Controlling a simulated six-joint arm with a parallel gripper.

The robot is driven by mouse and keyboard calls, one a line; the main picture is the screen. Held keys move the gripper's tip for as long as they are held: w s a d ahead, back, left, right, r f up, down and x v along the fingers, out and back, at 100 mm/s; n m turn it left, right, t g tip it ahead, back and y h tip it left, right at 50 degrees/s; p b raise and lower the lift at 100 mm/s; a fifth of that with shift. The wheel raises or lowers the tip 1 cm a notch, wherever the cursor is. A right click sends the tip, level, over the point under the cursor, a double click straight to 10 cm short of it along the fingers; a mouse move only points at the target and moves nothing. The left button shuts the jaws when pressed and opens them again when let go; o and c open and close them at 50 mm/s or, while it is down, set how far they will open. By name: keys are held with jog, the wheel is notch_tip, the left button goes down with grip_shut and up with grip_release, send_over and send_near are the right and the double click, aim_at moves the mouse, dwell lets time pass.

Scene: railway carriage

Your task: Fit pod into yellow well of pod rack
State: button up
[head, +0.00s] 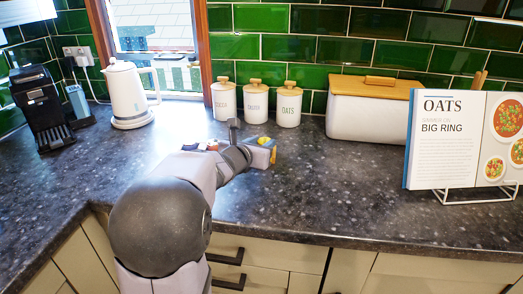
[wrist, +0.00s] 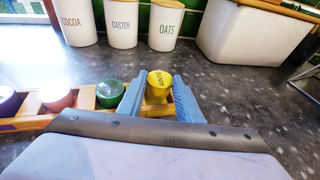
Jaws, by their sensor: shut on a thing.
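My gripper (wrist: 158,100) is shut on the yellow pod (wrist: 160,83), with one blue finger on each side of it. In the head view my gripper (head: 264,152) is low over the counter, with a bit of the yellow pod (head: 264,141) showing. My arm hides most of the rack in the head view.
Three lidded canisters (head: 254,100) stand behind the gripper. A white bread bin (head: 368,108) is at the back right, and a cookbook on a stand (head: 462,140) is at the right. A kettle (head: 127,95) and a coffee machine (head: 39,108) stand at the left.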

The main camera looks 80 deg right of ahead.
jog(key=shift+f, duration=0.7)
jog(key=shift+f+b, duration=0.15)
jog(key=shift+b, duration=0.2)
jog(key=o, duration=1)
jog(key=shift+r+p, duration=0.3)
jog(key=shift+p, duration=0.1)
jog(key=v, duration=1.2)
jog(key=shift+f, duration=0.15)
